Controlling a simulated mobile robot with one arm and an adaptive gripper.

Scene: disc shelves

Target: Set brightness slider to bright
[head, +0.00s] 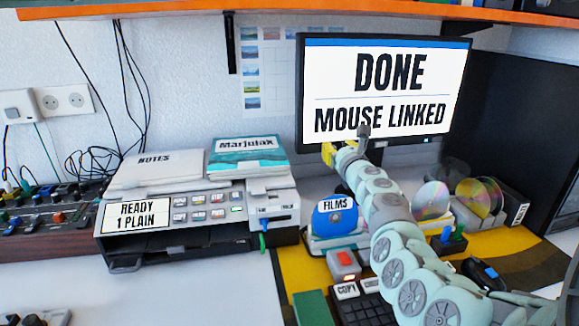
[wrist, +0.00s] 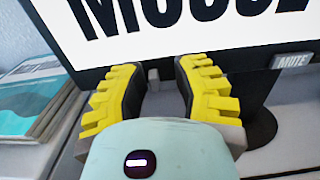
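The monitor (head: 385,85) stands at the back of the desk and reads "DONE" and "MOUSE LINKED". I cannot make out a brightness slider in either view. My gripper (head: 346,145) is raised in front of the monitor's lower left edge. In the wrist view my gripper (wrist: 157,75) is open, with two yellow-padded fingers apart and nothing between them. The monitor screen (wrist: 190,20) fills the top of that view, beyond the fingertips. My arm hides part of the desk below the monitor.
A printer (head: 190,215) with notes and a teal magazine (head: 246,155) on top stands left. A blue "FILMS" case (head: 335,218), discs (head: 431,200), a red-buttoned box (head: 344,263) and a mouse (head: 483,273) surround my arm. The white desk at front left (head: 190,290) is mostly clear.

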